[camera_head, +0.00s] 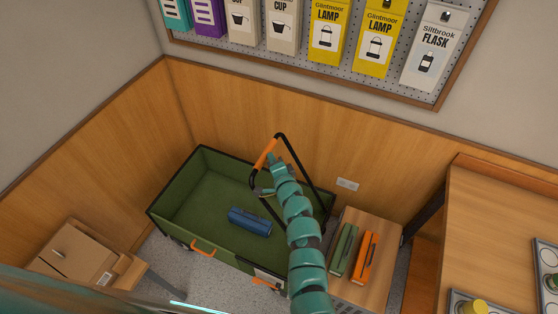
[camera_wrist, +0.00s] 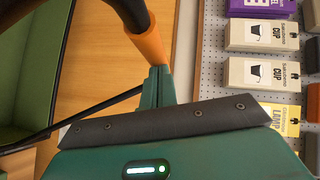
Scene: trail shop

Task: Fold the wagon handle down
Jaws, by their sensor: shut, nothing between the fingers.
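The green wagon (camera_head: 180,205) stands on the floor against the wood-panelled walls. Its black handle (camera_head: 302,168) is raised above the wagon's right end and leans, with an orange grip (camera_head: 266,152) on its upper bar. The orange grip also shows in the wrist view (camera_wrist: 151,42), just beyond my fingertips. My gripper (camera_head: 273,160) is at the handle, beside the orange grip. Its teal fingers (camera_wrist: 156,82) are shut with nothing between them. Whether they touch the grip I cannot tell. My arm hides part of the handle's lower end and the wagon's right end.
A blue roll (camera_head: 250,221) lies in the wagon. A low wooden stand (camera_head: 345,289) with green and orange cases is close on the wagon's right. A cardboard box (camera_head: 75,252) is at left, and a wooden counter (camera_head: 490,225) is at right. A pegboard hangs above.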

